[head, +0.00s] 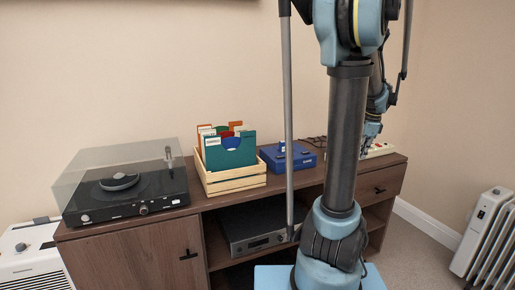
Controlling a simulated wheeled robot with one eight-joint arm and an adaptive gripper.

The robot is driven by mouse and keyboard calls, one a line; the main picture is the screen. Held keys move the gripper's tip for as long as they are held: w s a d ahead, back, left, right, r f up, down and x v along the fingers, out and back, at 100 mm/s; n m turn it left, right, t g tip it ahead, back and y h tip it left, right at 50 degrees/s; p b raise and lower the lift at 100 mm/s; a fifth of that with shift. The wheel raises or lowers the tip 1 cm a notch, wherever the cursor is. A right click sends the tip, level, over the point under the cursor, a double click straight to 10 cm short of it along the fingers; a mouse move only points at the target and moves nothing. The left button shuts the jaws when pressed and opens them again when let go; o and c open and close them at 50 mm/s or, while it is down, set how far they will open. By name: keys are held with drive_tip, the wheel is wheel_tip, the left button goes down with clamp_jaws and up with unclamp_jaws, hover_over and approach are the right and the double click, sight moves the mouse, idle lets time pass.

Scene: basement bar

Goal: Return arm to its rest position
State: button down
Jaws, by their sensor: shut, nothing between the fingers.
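My arm rises in the right half of the head view, with its thick dark link in front of the cabinet. My gripper (369,145) shows small and partly hidden behind that link, pointing down above the right part of the cabinet top. It is shut, and I see nothing held in it. A pale power strip (381,149) with red spots lies on the cabinet top just right of and behind the gripper. I cannot tell whether they touch.
A white radiator (487,235) stands right; a white appliance (33,256) stands left.

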drive_tip(key=s+a+n, duration=0.6)
drive_tip(key=a, duration=0.4)
drive_tip(key=s+a+f+n, duration=0.5)
drive_tip(key=s+a+n, duration=0.1)
drive_tip(key=s+n, duration=0.1)
drive_tip(key=s+a+f+n, duration=0.6)
drive_tip(key=s, duration=0.3)
drive_tip(key=shift+s+a+f+n+h, duration=0.2)
drive_tip(key=shift+s+f+n+h, duration=0.1)
drive_tip(key=shift+n, duration=0.1)
drive_tip(key=shift+w+f, duration=0.15)
drive_tip(key=shift+w, duration=0.25)
